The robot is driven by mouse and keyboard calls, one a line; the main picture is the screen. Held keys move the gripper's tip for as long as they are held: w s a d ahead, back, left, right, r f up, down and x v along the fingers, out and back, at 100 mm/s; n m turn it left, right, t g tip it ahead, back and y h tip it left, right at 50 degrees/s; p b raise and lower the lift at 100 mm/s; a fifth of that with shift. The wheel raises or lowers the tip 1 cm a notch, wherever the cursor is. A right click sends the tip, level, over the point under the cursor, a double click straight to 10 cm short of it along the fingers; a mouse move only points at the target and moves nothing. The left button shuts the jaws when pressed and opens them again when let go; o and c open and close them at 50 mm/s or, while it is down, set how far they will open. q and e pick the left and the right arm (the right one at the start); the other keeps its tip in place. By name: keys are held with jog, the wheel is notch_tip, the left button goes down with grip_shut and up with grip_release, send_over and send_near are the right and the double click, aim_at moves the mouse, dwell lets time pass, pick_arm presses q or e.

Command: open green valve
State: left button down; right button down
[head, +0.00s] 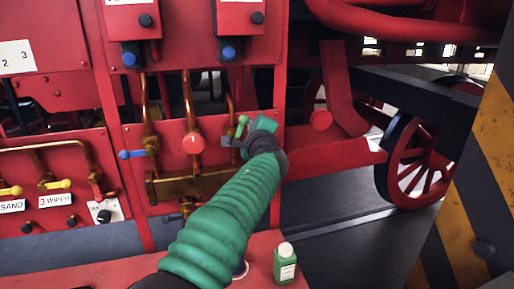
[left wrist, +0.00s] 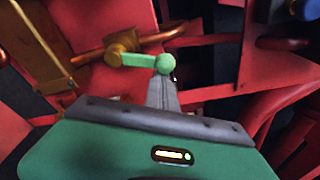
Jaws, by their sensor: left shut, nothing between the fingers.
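The green valve lever (head: 242,125) is on the copper pipework of the red panel, right of the red knob. In the left wrist view the green lever (left wrist: 138,60) runs sideways from a brass fitting (left wrist: 122,42) to a round green knob at its right end. My left gripper (head: 232,141) is at the lever, its green arm reaching up from below. In the left wrist view the grey fingers (left wrist: 163,84) are shut and empty, with their tips just below or at the round knob. I cannot tell whether they touch it. My right gripper is not in view.
A blue-handled valve (head: 132,154) and a red knob (head: 194,143) are left of the gripper. Yellow-handled valves (head: 58,185) are further left. A striped post (head: 480,190) is at right.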

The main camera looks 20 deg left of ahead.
pick_arm(q)
jog(key=n+b, duration=0.1)
jog(key=b, duration=0.1)
jog(key=s+a+n+b, duration=0.1)
jog(key=n+b, duration=0.1)
jog(key=shift+a+r, duration=0.3)
jog(key=shift+a+r+n+t+b, duration=0.2)
jog(key=shift+n+t+b, duration=0.1)
jog(key=shift+b, duration=0.05)
jog(key=shift+s, duration=0.1)
